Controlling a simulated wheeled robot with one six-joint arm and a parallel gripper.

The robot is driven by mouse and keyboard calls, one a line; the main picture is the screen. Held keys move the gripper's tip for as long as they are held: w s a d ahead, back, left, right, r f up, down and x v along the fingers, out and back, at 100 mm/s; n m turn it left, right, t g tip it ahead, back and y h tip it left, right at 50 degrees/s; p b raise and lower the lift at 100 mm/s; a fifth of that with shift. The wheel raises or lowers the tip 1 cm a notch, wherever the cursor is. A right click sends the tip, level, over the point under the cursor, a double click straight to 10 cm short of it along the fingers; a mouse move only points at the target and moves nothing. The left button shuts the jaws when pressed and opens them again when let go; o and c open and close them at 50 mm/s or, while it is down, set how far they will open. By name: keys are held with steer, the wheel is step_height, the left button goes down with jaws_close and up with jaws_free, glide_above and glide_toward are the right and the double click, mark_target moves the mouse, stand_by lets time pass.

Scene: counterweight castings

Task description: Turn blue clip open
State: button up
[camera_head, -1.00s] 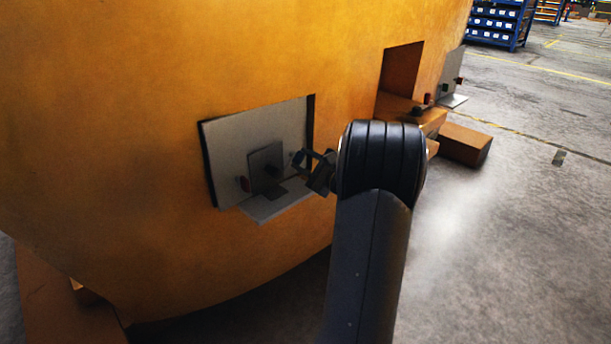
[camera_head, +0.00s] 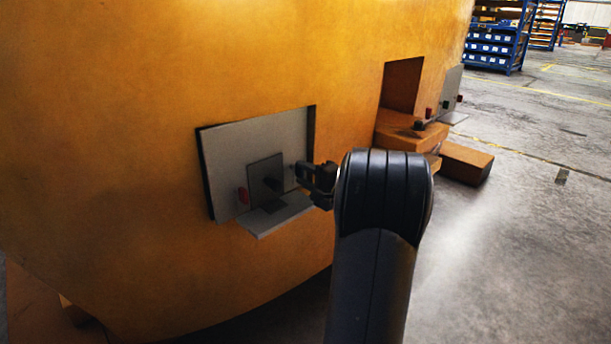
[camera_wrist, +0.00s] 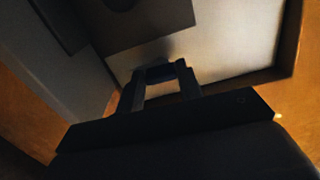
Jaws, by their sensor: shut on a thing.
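A grey panel (camera_head: 222,150) is set in a recess of the big orange casting (camera_head: 130,70). My gripper (camera_head: 301,172) is at the right side of the panel. In the wrist view my gripper (camera_wrist: 160,78) is shut on the blue clip (camera_wrist: 160,72), a dark blue piece between the fingertips against the pale panel. The fingers partly hide the clip, and its turn angle cannot be told.
A grey ledge (camera_head: 275,215) juts out below the panel. To the right are another opening (camera_head: 403,85) in the casting, orange blocks (camera_head: 465,163) and a second grey plate (camera_head: 452,88). Blue shelving (camera_head: 495,45) stands far back.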

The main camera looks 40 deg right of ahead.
steer(key=shift+n, duration=0.4)
steer(key=o, duration=1)
steer(key=s+p, duration=0.1)
steer(key=s, duration=0.2)
steer(key=s+p, duration=0.1)
steer(key=s, duration=0.6)
steer(key=shift+s+d+p, duration=0.4)
steer(key=shift+w, duration=0.15)
